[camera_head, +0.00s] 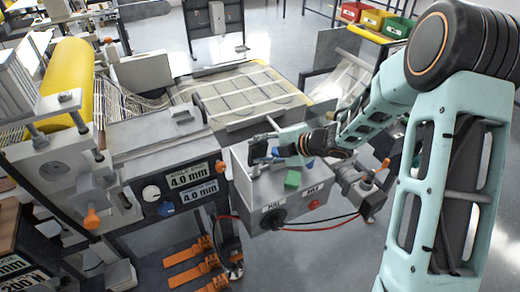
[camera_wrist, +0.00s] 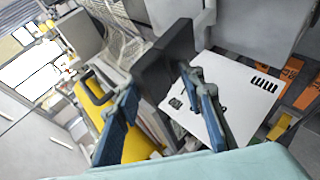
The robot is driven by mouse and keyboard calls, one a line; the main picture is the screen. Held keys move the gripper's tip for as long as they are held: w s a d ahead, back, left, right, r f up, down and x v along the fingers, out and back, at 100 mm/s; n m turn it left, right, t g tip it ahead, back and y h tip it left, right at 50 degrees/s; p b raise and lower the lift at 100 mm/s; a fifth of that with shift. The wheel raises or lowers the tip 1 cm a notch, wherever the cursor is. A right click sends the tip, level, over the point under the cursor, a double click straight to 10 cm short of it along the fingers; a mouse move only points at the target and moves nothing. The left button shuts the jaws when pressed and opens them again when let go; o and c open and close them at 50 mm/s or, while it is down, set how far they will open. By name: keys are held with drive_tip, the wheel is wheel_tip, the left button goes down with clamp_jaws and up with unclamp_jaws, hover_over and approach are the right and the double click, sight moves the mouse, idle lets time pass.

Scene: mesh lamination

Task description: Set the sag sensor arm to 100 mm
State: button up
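My gripper (camera_head: 268,146) is above the grey control box with the green button, right of the laminating machine. In the wrist view, my two blue-padded fingers (camera_wrist: 158,82) stand apart. A dark flat block (camera_wrist: 166,58) shows between and beyond the fingertips; I cannot tell whether it touches them. A white plate (camera_wrist: 232,95) with dark "mm" lettering lies behind the right finger, its number hidden or too small to read. I cannot make out for certain which part is the sag sensor arm. Two displays on the machine front (camera_head: 192,183) read 4.0 mm.
The control box (camera_head: 245,205) carries a green button (camera_head: 292,179), a black knob and a red button, with red and black cables. A yellow roll (camera_head: 68,80) is at left. Orange forks (camera_head: 190,265) lie low. Coloured bins (camera_head: 375,18) stand at the back.

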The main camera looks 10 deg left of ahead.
drive_tip(key=shift+f, duration=0.15)
drive_tip(key=shift+s+d+r, duration=0.15)
drive_tip(key=shift+d+r, duration=0.15)
drive_tip(key=shift+d, duration=0.1)
drive_tip(key=v, duration=1.1)
drive_tip(key=shift+s+r, duration=0.1)
